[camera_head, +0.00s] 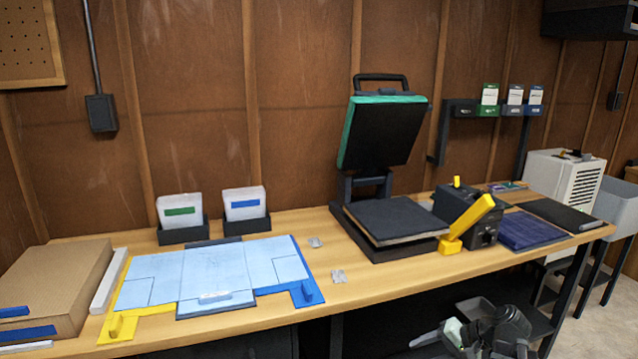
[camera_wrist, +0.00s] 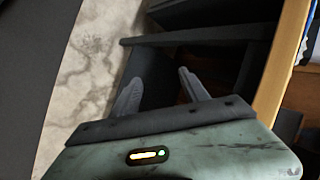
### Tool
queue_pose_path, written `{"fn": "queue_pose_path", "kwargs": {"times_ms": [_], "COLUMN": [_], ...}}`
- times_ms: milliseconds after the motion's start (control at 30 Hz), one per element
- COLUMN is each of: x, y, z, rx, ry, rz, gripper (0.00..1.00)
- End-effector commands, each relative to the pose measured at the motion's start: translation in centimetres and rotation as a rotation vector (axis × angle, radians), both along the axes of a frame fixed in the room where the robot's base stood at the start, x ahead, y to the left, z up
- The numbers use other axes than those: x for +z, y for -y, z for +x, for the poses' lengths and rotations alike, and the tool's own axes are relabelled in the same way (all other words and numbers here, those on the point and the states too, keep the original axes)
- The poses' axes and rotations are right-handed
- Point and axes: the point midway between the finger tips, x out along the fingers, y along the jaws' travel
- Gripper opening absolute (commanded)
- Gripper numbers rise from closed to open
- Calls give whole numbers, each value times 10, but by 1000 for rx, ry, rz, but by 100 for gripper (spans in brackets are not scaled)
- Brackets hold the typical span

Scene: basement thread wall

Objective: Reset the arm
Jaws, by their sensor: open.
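My gripper (camera_wrist: 160,76) shows in the wrist view with its two grey fingers apart and nothing between them. It points towards dark framing under the wooden table's edge, with pale concrete floor to the left. In the head view my folded arm shows at the lower right, in front of the workbench and below its top. The gripper's fingers are hard to make out there. The arm holds nothing that I can see.
The wooden workbench (camera_head: 375,288) runs along the wall. It carries a heat press (camera_head: 385,130) with its lid raised, a blue and yellow folding board (camera_head: 215,275), a cardboard box (camera_head: 55,280) and a dark device with a yellow lever (camera_head: 472,222). A dark lower shelf (camera_head: 540,322) is beside my arm.

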Motion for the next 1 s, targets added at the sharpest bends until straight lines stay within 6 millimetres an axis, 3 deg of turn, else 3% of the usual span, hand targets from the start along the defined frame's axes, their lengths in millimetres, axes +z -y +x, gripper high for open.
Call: {"fn": "queue_pose_path", "kwargs": {"times_ms": [33,200,500,533,600,867,1000], "x": [-14,-47,-63,-58,-26,55,117], "y": [-36,-103,-163,-165,-159,-159,-159], "z": [-1,-15,-34,-35,-33,-33,-33], "rx": [91,309,557,572,559,556,556], "ry": [-50,-172,-251,-254,-256,-255,-254], "rz": [-79,-334,-689,-716,-705,-702,-701], "gripper": [53,53,53,53,53,53,53]}}
